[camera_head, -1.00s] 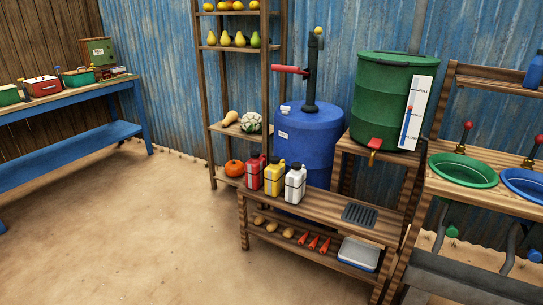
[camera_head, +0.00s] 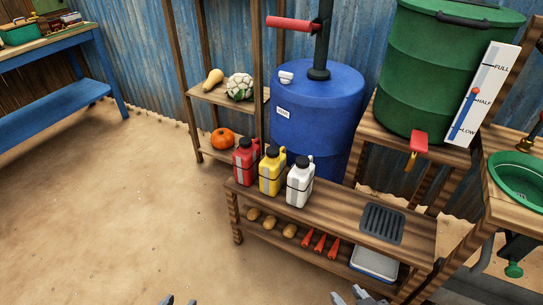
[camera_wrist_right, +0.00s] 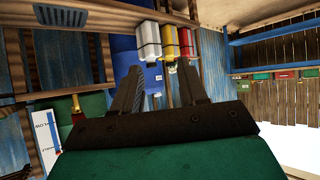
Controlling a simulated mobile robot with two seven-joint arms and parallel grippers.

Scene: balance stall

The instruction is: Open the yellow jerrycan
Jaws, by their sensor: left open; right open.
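The yellow jerrycan (camera_head: 271,172) stands upright on the wooden bench, between a red jerrycan (camera_head: 246,161) and a white jerrycan (camera_head: 300,182). It has a dark cap on top and a dark band around it. In the right wrist view the yellow jerrycan (camera_wrist_right: 170,43) shows upside down, beyond the fingers. My left gripper (camera_head: 178,300) and right gripper (camera_head: 352,297) show only at the bottom edge of the head view, well in front of the bench. My right gripper (camera_wrist_right: 160,90) is open and empty in its wrist view. Nothing shows between the left fingers.
The bench (camera_head: 340,226) has a dark grate (camera_head: 382,223) at its right; potatoes, carrots and a tray lie below. A blue barrel (camera_head: 318,110) with a pump stands behind. A green tank (camera_head: 440,75) stands at right. The sandy floor at left is clear.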

